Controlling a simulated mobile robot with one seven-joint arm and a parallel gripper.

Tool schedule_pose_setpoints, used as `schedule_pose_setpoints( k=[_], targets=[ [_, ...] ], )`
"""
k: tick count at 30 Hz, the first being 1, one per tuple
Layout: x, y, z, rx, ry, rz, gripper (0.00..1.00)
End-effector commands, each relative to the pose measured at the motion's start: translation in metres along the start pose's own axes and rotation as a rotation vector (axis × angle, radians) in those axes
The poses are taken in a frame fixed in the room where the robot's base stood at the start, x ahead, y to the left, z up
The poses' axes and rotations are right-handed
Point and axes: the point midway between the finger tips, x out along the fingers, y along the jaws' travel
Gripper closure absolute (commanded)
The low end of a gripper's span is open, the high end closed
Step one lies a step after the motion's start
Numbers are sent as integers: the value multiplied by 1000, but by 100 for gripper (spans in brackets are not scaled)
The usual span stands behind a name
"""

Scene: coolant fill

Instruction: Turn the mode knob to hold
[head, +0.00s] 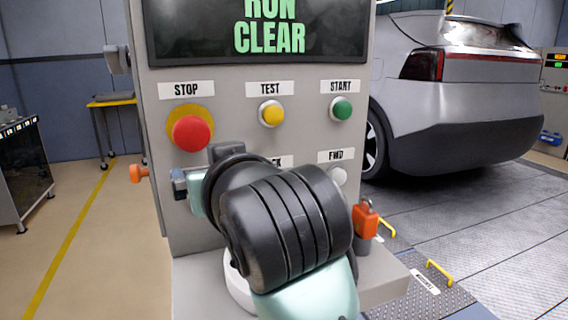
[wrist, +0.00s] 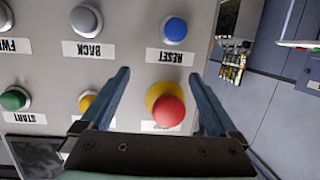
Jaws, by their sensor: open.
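I cannot make out a mode knob or a hold mark in either view; my arm covers the lower part of the panel in the head view. The grey control panel (head: 225,120) fills the middle of the head view. My gripper (wrist: 160,76) is open and empty in front of the panel, its two blue-grey fingers apart. In the upside-down wrist view, the red STOP button (wrist: 168,111) shows between the fingers. The blue RESET button (wrist: 174,30) lies past the fingertips. I cannot tell whether the fingers touch the panel.
Panel buttons include yellow TEST (head: 271,113), green START (head: 341,108) and white FWD (head: 338,175). A screen (head: 260,30) reads "RUN CLEAR". An orange padlock-like part (head: 365,218) sits at lower right, an orange knob-like part (head: 138,173) at the left side. A silver car (head: 460,100) stands behind.

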Motion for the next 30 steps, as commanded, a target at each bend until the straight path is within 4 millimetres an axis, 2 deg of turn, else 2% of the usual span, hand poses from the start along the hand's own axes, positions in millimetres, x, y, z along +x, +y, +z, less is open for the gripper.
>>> schedule_pose_setpoints(
  k=[1,5,8,15,21,25,30],
  targets=[
    [-4,7,-20,-1,-71,2,5],
    [-9,21,-20,7,-269,-1,5],
    [-20,36,-20,14,-424,6,5],
    [-63,73,-19,49,-770,43,5],
    [-89,90,-15,72,-923,64,5],
    [-91,92,-9,77,-951,67,5],
    [-79,92,10,78,-952,65,5]
  ],
)
